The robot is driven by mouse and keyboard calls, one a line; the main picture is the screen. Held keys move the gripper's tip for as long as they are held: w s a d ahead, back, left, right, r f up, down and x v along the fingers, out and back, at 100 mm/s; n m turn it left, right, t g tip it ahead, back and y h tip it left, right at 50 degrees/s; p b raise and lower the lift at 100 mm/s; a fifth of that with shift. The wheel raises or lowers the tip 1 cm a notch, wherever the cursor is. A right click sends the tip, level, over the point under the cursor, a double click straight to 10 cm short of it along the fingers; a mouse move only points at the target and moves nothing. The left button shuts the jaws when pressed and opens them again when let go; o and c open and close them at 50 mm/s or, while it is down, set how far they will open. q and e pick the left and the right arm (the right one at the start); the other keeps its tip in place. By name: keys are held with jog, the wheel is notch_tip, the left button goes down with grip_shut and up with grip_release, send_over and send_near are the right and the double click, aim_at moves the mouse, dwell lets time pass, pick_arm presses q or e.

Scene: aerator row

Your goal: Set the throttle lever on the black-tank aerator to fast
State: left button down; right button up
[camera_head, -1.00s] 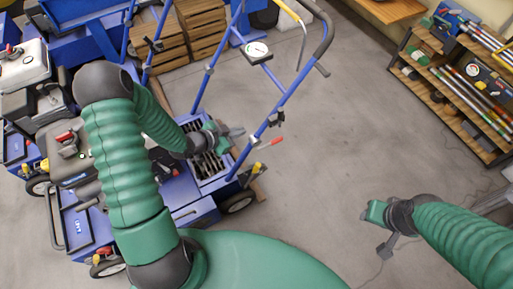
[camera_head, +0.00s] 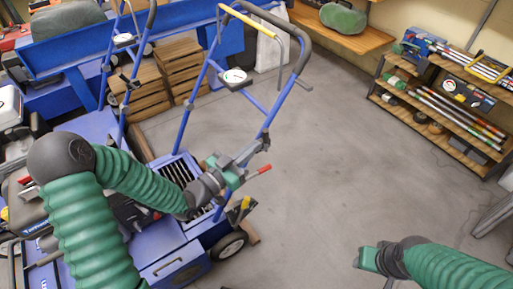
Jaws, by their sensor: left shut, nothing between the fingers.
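The nearest blue aerator (camera_head: 178,262) stands at lower left, its handle frame rising to the upper right. My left arm covers much of its engine; a dark part (camera_head: 30,196) shows left of the arm, but I cannot make out its tank clearly. A red-tipped lever (camera_head: 264,168) sticks out to the right at the lower handle frame. My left gripper (camera_head: 258,147) is shut and empty, its fingers at the blue handle tube, just above the red tip. I cannot tell whether they touch anything. My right gripper (camera_head: 368,259) hangs over bare floor at lower right, its fingers unclear.
A round gauge (camera_head: 233,76) sits on the handle frame. Wooden crates (camera_head: 181,69) and another aerator's handle stand behind. A tool shelf (camera_head: 437,112) is at the right wall. The concrete floor (camera_head: 335,150) between is clear.

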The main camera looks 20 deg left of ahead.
aim_at(266, 136)
pick_arm(q)
jog(key=shift+x, duration=1.05)
jog(key=r+g+p, duration=0.1)
jog(key=p, duration=0.3)
jog(key=w+d+r+g+y+p, duration=0.1)
jog(key=p, duration=0.4)
jog(key=shift+w+d+r+m+g, duration=0.1)
jog(key=shift+w+r+m+g, duration=0.1)
jog(key=shift+m+g, duration=0.15)
jog(key=shift+w+d+f+g+y+p, duration=0.15)
jog(key=shift+f+g+y+p, duration=0.1)
jog(key=shift+y+p, duration=0.25)
jog(key=shift+w+d+f, duration=0.1)
jog(key=shift+w, duration=0.1)
jog(key=shift+w+f, duration=0.1)
jog(key=shift+f, duration=0.1)
jog(key=shift+r, duration=0.1)
